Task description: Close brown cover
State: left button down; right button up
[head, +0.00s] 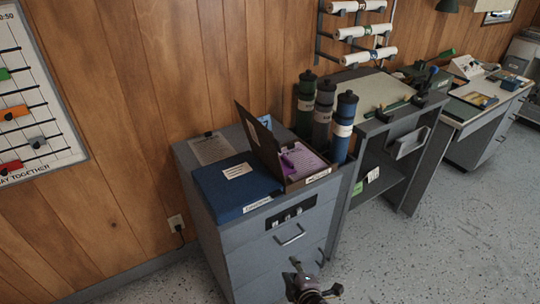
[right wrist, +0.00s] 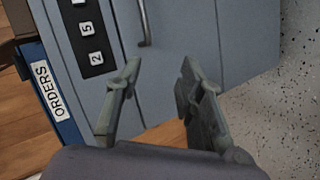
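The brown cover (head: 258,138) stands raised, tilted up along the left side of a brown binder (head: 311,177) on the grey cabinet (head: 240,259). The open binder shows a purple page (head: 303,163) with a purple item on it. My right gripper (head: 313,285) is low in front of the cabinet drawers, below and apart from the binder. In the right wrist view its fingers (right wrist: 158,95) are spread with nothing between them, facing the cabinet front. A corner of brown (right wrist: 24,18) shows at the top left there. My left gripper is out of view.
A closed blue binder (head: 225,187) lies left of the brown one; its ORDERS label (right wrist: 50,92) shows in the wrist view. Several capped tubes (head: 344,127) stand close on the right. A clipboard (head: 212,149) lies behind. The floor (head: 400,255) at right is clear.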

jog(key=w+a+r+n+t, duration=0.1)
jog(key=r, duration=0.5)
jog(key=w+a+r+n+t+y, duration=0.1)
jog(key=a+r, duration=0.1)
jog(key=r, duration=0.4)
jog(key=w+a+r+n+t, duration=0.1)
jog(key=a+r+n, duration=0.1)
jog(key=r, duration=0.4)
jog(key=shift+y, duration=0.3)
jog(key=shift+c, duration=1.3)
jog(key=r+n+t, duration=0.1)
jog(key=r, duration=0.3)
jog(key=s+a+r+n+t, duration=0.1)
jog(key=r, duration=0.3)
jog(key=a+r+t+y, duration=0.1)
jog(key=r, duration=0.4)
jog(key=shift+s+n, duration=0.3)
jog(key=shift+n, duration=0.1)
grip_shut()
jog(key=w+r+p, duration=0.1)
jog(key=w+p, duration=0.1)
jog(key=w, duration=0.9)
jog(key=shift+w+d+r, duration=0.2)
jog(key=shift+d, duration=0.15)
jog(key=shift+d, duration=0.1)
